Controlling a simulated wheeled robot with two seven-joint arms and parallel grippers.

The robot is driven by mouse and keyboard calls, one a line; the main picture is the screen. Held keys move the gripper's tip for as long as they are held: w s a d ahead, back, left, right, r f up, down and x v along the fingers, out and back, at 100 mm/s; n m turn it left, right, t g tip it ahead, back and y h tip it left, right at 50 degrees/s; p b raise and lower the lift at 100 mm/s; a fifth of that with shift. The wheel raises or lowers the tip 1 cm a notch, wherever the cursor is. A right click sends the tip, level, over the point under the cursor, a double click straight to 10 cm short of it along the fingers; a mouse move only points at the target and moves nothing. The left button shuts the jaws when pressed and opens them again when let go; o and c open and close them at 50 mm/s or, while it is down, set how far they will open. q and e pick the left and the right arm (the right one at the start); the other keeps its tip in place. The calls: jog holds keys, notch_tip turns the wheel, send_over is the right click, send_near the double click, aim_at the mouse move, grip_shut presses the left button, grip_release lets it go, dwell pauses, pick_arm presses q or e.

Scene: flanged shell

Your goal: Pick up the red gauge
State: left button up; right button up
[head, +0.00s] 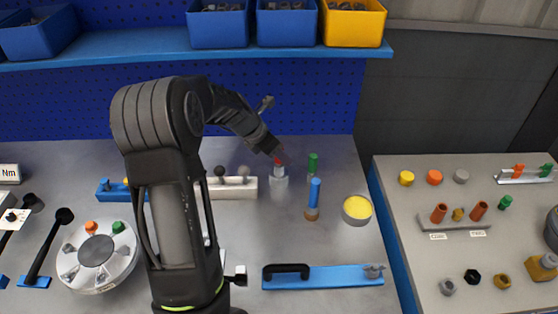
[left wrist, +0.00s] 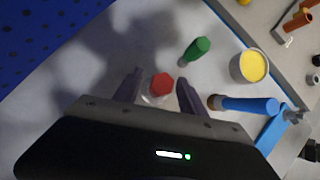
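The red gauge (head: 279,161) stands upright on the grey bench in the head view, with a red top above a pale, clear-looking lower part. In the left wrist view its red six-sided top (left wrist: 161,84) lies between the fingers. My left gripper (head: 276,155) points down at it from above. The left wrist view shows this gripper (left wrist: 160,77) open, one finger on each side of the red top, with a visible gap on both sides. How far the fingertips reach down beside the gauge is hard to tell. My right gripper is not in view.
A green-handled gauge (head: 313,162) and a blue-handled one (head: 314,193) stand close on the right, with a yellow-filled cup (head: 357,209) beyond. A white rack with round knobs (head: 232,188) is on the left. A blue shelf (head: 150,45) overhangs the back.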

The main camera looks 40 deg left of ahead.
pick_arm(q)
grip_shut()
dwell(0.6)
